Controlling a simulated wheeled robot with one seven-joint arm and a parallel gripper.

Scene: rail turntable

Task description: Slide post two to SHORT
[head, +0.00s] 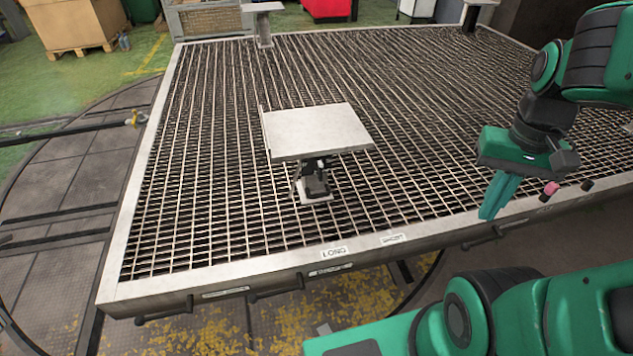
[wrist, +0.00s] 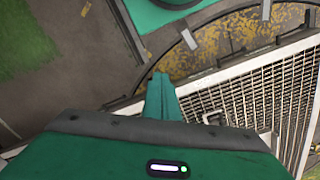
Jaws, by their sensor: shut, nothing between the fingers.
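The task's SHORT label (head: 393,239) and a LONG label (head: 334,251) sit on the front rim of the grated table (head: 215,267); SHORT is right of LONG. Several dark handles stick out below the front edge, one at the middle (head: 276,293), one at the left (head: 165,314) and one right of SHORT (head: 481,241). I cannot tell which is post two. My gripper (head: 490,213) is shut and empty, pointing down near the right part of the front rim, apart from the labels. Its green fingers also show in the wrist view (wrist: 161,92).
A pale flat plate (head: 318,131) stands on a short dark support on the grating. Another raised plate (head: 263,8) stands at the back. A pink knob (head: 551,188) and a black knob (head: 587,185) are right of my gripper. Most of the grating is bare.

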